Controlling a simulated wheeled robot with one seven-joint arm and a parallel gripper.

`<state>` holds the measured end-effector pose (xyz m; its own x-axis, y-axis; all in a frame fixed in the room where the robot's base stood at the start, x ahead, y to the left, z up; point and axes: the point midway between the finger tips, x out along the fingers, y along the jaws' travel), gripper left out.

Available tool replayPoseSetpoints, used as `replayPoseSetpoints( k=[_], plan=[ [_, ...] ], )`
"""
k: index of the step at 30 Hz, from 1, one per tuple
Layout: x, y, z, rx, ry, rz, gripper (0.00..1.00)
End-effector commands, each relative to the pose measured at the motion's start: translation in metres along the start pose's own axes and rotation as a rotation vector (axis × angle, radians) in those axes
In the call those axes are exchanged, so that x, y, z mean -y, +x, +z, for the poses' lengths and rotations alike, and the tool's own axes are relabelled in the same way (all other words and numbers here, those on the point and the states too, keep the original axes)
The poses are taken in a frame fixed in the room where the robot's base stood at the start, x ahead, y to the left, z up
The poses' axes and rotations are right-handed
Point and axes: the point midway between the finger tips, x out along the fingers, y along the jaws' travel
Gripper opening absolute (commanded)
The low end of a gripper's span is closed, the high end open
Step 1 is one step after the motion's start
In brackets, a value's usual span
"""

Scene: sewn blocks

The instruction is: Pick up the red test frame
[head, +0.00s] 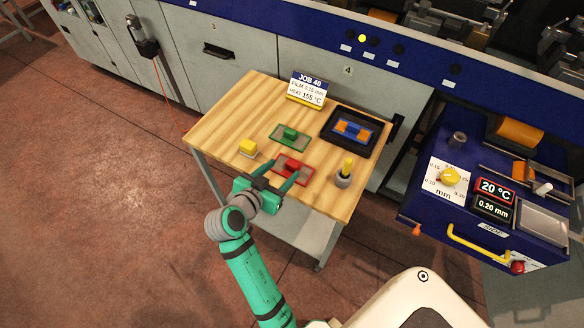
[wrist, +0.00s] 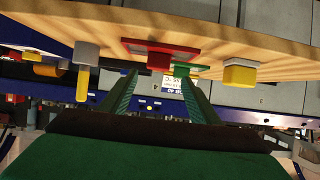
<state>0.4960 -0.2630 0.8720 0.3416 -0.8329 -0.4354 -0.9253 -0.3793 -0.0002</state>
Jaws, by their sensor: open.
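The red test frame (head: 304,171) lies flat on the wooden table, a red-rimmed plate with a raised red block on its middle. My gripper (head: 280,172) is open and empty at its near left side, with the fingers pointing toward it. In the wrist view, which looks upside down, the red test frame (wrist: 190,51) shows just beyond the fingertips, its red block roughly between them. My gripper (wrist: 158,77) holds nothing there. I cannot tell whether a finger touches the frame.
A green frame (head: 290,134) lies just behind. A yellow block (head: 248,147) stands left, a grey holder with yellow handle (head: 343,180) right. A black tray (head: 335,140) and a job card (head: 308,88) are at the back. A blue machine (head: 470,215) stands right. The table's front-left is clear.

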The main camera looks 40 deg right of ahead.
Motion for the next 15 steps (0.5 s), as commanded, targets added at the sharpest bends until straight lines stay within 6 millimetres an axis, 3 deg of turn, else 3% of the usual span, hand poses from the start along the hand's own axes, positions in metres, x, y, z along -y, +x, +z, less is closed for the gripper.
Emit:
replayPoseSetpoints(
  k=[10,15],
  plan=[
    [-0.001,0.029,0.002,0.000,-0.002,-0.001,0.56],
    [-0.005,0.052,0.006,0.001,-0.001,0.000,0.56]
  ],
)
